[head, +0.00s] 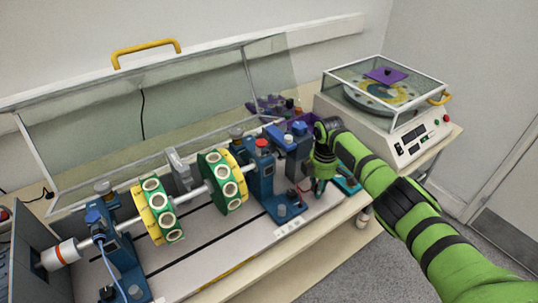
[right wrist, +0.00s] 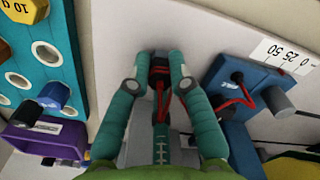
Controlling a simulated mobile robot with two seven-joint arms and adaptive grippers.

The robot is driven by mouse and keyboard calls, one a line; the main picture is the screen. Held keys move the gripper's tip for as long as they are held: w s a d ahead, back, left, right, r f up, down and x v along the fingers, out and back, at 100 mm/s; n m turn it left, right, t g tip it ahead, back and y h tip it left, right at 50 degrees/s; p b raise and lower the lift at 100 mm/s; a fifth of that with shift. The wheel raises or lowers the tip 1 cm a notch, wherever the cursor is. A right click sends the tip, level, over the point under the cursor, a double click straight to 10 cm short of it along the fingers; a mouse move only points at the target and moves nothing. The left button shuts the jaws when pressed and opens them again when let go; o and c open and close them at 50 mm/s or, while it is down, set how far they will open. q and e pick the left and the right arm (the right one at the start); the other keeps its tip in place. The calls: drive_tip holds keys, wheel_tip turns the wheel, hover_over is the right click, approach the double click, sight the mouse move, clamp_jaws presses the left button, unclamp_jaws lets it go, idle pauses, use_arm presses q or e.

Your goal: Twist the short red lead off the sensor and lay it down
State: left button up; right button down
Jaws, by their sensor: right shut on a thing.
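My right gripper (head: 319,186) is in front of the right end of the rotor rig, low beside a blue bearing pedestal (head: 262,172). In the right wrist view its green fingers (right wrist: 159,82) are shut on a dark connector (right wrist: 159,64) with short red lead (right wrist: 162,102) strands between the fingers. The held lead appears over the pale base plate, apart from the blue pedestal foot (right wrist: 250,88). A red wire (right wrist: 240,92) also shows on that foot, at a small dark fitting. I cannot tell which fitting is the sensor. My left gripper is not in view.
A teal rack (right wrist: 45,55) with holes and weights and a purple bin (right wrist: 38,140) lie beside the gripper. A balance machine (head: 392,115) with a clear cover stands at the back right. The base plate below the fingers has bare room.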

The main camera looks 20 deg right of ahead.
drive_tip(key=shift+f, duration=0.15)
drive_tip(key=c, duration=1.1)
unclamp_jaws()
drive_tip(key=shift+o, duration=0.2)
drive_tip(key=shift+r+p, duration=2.4)
drive_tip(key=shift+r, duration=0.15)
